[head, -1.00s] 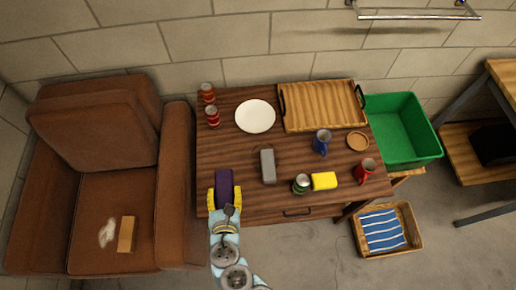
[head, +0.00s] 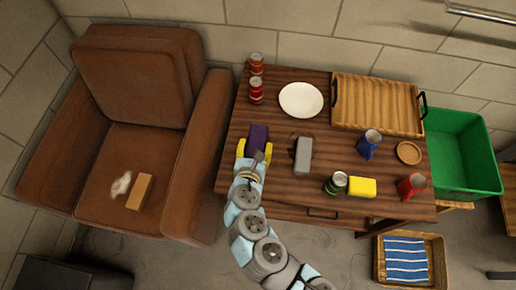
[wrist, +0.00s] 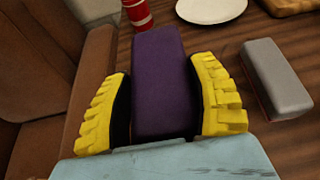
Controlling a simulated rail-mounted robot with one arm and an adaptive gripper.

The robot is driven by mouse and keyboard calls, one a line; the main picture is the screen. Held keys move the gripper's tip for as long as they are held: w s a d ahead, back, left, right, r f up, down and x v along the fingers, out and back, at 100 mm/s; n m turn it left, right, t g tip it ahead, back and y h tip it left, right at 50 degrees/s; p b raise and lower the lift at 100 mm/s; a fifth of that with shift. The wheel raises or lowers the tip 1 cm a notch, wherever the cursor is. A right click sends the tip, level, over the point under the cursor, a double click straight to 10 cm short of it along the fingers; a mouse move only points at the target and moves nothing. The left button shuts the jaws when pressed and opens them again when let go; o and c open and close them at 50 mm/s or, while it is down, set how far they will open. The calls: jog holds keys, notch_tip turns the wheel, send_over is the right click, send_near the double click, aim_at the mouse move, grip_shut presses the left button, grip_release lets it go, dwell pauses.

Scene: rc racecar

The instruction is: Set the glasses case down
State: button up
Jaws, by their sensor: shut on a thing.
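The purple glasses case (head: 257,138) is between the yellow-padded fingers of my gripper (head: 252,149), over the left part of the wooden table. In the wrist view the case (wrist: 161,85) lies lengthwise, pointing away from me. The fingers of my gripper (wrist: 165,100) press on both its sides. I cannot tell whether its underside touches the table (head: 282,126). A grey box (head: 303,155) lies just to its right, apart from it.
Red cans (head: 256,90) and a white plate (head: 301,99) stand behind the case. A wooden tray (head: 376,104), blue mug (head: 370,144), green can (head: 335,183), yellow block (head: 362,187) and red mug (head: 411,187) are further right. A brown armchair (head: 182,165) borders the table's left side.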

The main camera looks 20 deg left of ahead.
aim_at(258, 142)
jog(key=w+f+b, duration=0.1)
jog(key=f, duration=0.1)
jog(key=w+a+f, duration=0.1)
jog(key=w+f, duration=0.1)
jog(key=w+f+b, duration=0.1)
jog(key=shift+w+a+f+b, duration=0.2)
jog(key=shift+f+b, duration=0.1)
jog(key=shift+f, duration=0.1)
jog(key=shift+f+b, duration=0.55)
jog(key=shift+f, duration=1.05)
jog(key=shift+f, duration=0.15)
jog(key=o, duration=1.2)
